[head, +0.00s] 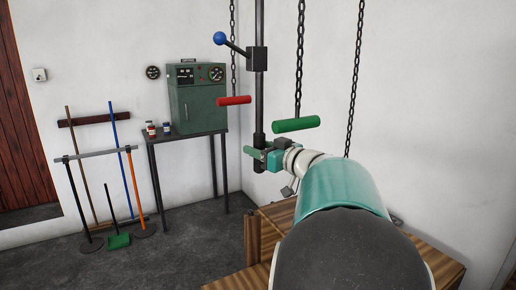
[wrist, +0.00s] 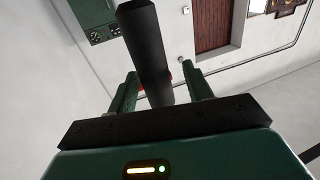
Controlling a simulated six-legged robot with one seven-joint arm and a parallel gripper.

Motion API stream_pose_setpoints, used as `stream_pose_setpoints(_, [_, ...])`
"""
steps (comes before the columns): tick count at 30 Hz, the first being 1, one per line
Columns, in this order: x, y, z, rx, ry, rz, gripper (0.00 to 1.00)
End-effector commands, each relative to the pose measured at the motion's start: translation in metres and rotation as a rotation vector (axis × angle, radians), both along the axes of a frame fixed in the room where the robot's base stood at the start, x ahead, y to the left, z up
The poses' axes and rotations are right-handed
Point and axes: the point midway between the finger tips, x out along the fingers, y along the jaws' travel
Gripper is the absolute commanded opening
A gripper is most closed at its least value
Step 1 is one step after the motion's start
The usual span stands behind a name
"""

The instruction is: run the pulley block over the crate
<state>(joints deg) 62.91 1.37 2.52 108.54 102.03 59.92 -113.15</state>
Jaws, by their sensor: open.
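My gripper (head: 259,155) is open at the lower end of a dark upright bar (head: 260,95) in the head view. In the wrist view its two green fingers (wrist: 160,80) stand on either side of a dark bar (wrist: 145,45), with a gap visible at the right finger. A black block on the bar carries a lever with a blue knob (head: 219,38). A green handle (head: 296,124) and a red handle (head: 234,100) hang on chains. Wooden planking (head: 440,262), perhaps the crate, is partly hidden behind my arm. I cannot see the pulley block itself.
A green cabinet (head: 197,105) with gauges stands on a dark table (head: 185,138), beside small jars. Brooms and a green dustpan (head: 118,241) stand at the left wall. Another chain (head: 354,85) hangs close behind my arm.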

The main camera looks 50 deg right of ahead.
Motion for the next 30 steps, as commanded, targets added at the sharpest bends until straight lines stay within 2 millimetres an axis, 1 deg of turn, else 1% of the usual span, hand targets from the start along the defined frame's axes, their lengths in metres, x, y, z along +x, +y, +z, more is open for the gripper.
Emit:
stream_pose_setpoints(12, [-0.088, 0.004, 0.0, -0.001, 0.0, -0.003, 0.51])
stream_pose_setpoints(15, [-0.106, 0.005, 0.0, 0.0, 0.0, -0.003, 0.51])
stream_pose_setpoints(18, [-0.118, 0.005, 0.0, 0.001, 0.001, -0.002, 0.51])
stream_pose_setpoints(21, [-0.125, 0.006, 0.0, 0.001, 0.001, -0.001, 0.51])
stream_pose_setpoints(30, [-0.127, 0.006, 0.0, 0.001, 0.001, -0.001, 0.51])
